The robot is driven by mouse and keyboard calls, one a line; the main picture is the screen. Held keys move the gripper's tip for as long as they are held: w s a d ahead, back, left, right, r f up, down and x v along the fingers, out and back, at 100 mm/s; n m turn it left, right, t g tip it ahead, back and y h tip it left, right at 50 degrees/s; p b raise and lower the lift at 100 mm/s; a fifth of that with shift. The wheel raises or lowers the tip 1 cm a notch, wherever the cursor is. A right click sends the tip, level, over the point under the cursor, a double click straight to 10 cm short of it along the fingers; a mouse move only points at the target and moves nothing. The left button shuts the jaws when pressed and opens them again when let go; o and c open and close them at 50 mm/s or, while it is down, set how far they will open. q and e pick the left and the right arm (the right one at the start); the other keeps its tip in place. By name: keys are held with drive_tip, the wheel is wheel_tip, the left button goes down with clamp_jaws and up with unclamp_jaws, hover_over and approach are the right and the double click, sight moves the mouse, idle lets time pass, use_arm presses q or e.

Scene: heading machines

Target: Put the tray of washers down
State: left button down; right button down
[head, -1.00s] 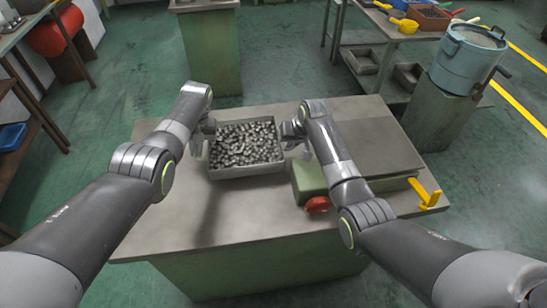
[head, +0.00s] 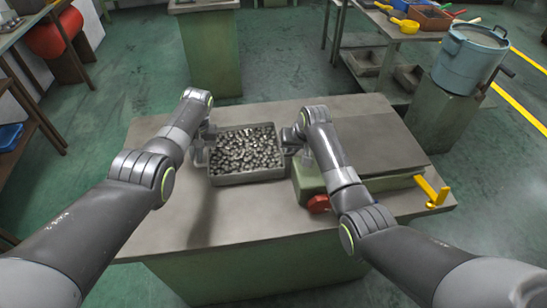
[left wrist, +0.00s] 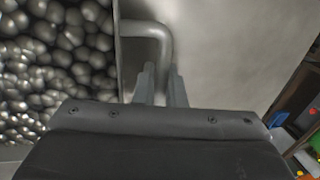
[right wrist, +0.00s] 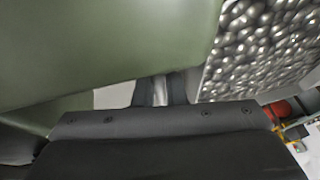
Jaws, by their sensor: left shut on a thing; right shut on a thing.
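The tray (head: 248,179) is a grey metal box full of shiny washers (head: 243,150), level over the left half of the bench top. My left gripper (head: 202,150) is shut on the handle at its left side; the bent handle (left wrist: 164,38) shows between the fingers (left wrist: 160,86) in the left wrist view. My right gripper (head: 294,143) is at its right side, shut on the other handle (right wrist: 160,92), mostly hidden in the right wrist view. Whether the tray's underside touches the bench top cannot be told.
The bench top (head: 170,225) is clear left of and in front of the tray. A green block (head: 308,178) with a red knob (head: 318,204) stands close to the tray's right. A yellow lever (head: 436,191) is at the bench's right end. A blue pot (head: 470,62) stands beyond.

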use_arm(q)
drive_tip(key=shift+f, duration=0.25)
use_arm(e)
drive_tip(key=shift+f, duration=0.25)
use_arm(q)
drive_tip(key=c, duration=1.5)
unclamp_jaws()
drive_tip(key=shift+s+r, duration=0.1)
use_arm(e)
drive_tip(key=c, duration=1.5)
unclamp_jaws()
drive_tip(key=shift+s+r, duration=0.1)
use_arm(q)
drive_tip(key=shift+d+r, duration=0.15)
drive_tip(key=shift+r, duration=0.3)
drive_tip(key=v, duration=1.1)
use_arm(e)
drive_tip(key=v, duration=1.2)
